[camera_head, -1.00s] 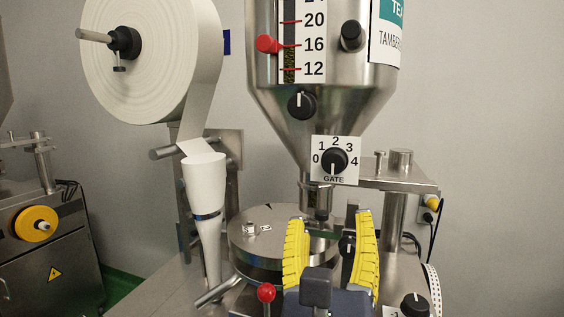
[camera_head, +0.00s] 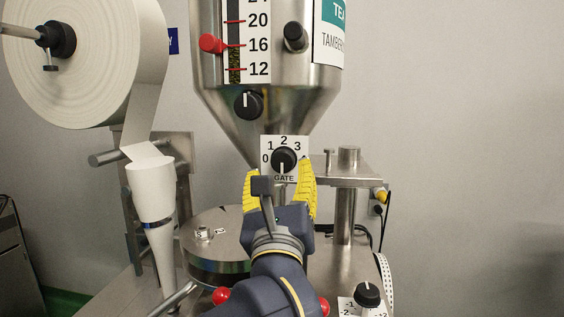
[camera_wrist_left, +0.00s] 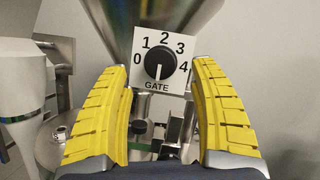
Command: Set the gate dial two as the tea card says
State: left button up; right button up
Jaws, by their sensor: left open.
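The gate dial (camera_head: 284,161) is a black round knob on a white plate marked 0 to 4 and GATE, on the front of the steel hopper. Its white mark points straight down, toward the word GATE and at no number. In the left wrist view the dial (camera_wrist_left: 160,64) sits between and beyond the fingertips. My left gripper (camera_head: 279,176) has yellow ribbed fingers, spread open and empty, just below and in front of the dial. The tea card (camera_head: 330,33) is teal and white on the hopper, cut off at the top and right; no setting is readable. My right gripper is out of view.
Above the gate dial are another black knob (camera_head: 248,105) and a level scale with a red pointer (camera_head: 211,44) near 16. A large paper roll (camera_head: 90,65) is at left. A second numbered dial (camera_head: 367,294) is low at right. The wall side at right is clear.

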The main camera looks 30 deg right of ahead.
aim_at(282, 163)
pick_arm(q)
jog(key=shift+x, duration=2.55)
jog(key=shift+c, duration=0.4)
jog(key=c, duration=1.1)
jog(key=shift+c, duration=0.2)
